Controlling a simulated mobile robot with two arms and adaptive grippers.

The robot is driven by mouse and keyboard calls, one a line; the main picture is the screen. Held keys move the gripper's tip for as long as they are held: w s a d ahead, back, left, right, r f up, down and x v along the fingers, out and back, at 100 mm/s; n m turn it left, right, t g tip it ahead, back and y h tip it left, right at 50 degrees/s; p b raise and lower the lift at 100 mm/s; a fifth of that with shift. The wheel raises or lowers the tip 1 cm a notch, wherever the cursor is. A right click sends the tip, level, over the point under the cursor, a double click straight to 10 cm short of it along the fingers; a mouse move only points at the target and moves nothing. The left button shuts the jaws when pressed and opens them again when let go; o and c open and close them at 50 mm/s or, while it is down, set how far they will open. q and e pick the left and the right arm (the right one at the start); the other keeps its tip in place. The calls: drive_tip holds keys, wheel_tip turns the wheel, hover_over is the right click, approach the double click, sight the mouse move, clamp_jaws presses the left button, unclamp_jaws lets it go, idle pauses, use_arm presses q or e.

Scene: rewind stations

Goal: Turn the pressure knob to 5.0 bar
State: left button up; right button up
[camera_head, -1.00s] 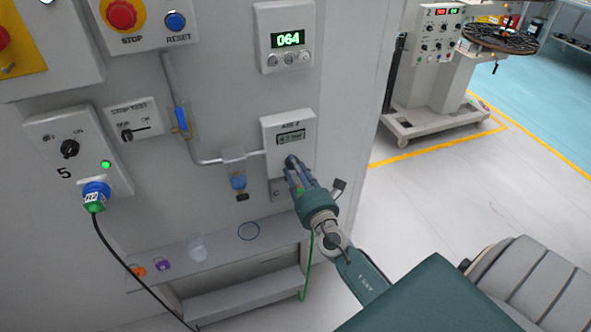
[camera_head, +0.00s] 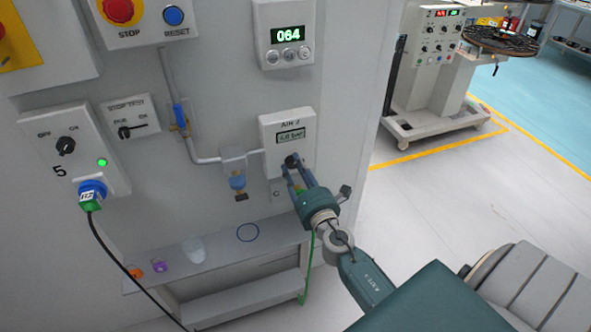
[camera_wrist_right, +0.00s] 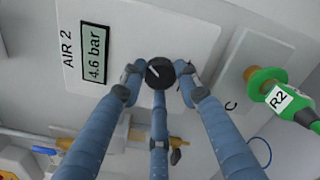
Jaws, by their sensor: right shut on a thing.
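The pressure knob (camera_head: 292,160) is a small black round knob on the light AIR 2 panel (camera_head: 268,125), below its display (camera_head: 291,136). In the right wrist view the knob (camera_wrist_right: 160,73) has a pale pointer line, and the display (camera_wrist_right: 95,54) reads 4.6 bar. In the head view the digits are too small to read surely. My right gripper (camera_head: 291,168) reaches the knob from the lower right. In the right wrist view its blue fingers (camera_wrist_right: 160,80) are shut around the knob, touching its sides. My left gripper is not in view.
A pipe with a blue-handled valve (camera_head: 180,116) runs left of the panel. A 064 display box (camera_head: 284,35) is above. A shelf (camera_head: 220,252) with small items is below. In the right wrist view a green R2 plug (camera_wrist_right: 264,80) stands to the right of the fingers.

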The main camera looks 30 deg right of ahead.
drive_tip(key=shift+d+r, duration=0.15)
drive_tip(key=o, duration=1.1)
drive_tip(key=shift+o, duration=0.2)
drive_tip(key=shift+s, duration=0.15)
drive_tip(key=v, duration=1.1)
drive_tip(key=shift+s+a, duration=0.25)
drive_tip(key=shift+s, duration=0.1)
drive_tip(key=s+a+f+m+g, duration=0.1)
drive_tip(key=s+f+m+g, duration=0.2)
drive_tip(key=f, duration=0.8)
drive_tip(key=s+a+f+m+g+y, duration=0.15)
drive_tip(key=s+f+m, duration=0.25)
drive_tip(key=f, duration=0.7)
drive_tip(key=s+f+m+g, duration=0.3)
drive_tip(key=f+g, duration=0.1)
drive_tip(key=f, duration=0.7)
drive_tip(key=s+a+f+m+g, duration=0.2)
drive_tip(key=s+a+f+m, duration=0.1)
drive_tip(key=s+f, duration=0.4)
drive_tip(key=s+a+f+m+g+y, duration=0.1)
drive_tip(key=s+a+f+m+g, duration=0.2)
drive_tip(key=s+f, duration=0.4)
drive_tip(key=s+a+f+m+g+y, duration=0.1)
drive_tip(key=s+a+f+m+g, duration=0.2)
drive_tip(key=s, duration=1.3)
wheel_tip(320, 180, down, 4)
drive_tip(key=m, duration=0.2)
drive_tip(key=shift+m, duration=0.3)
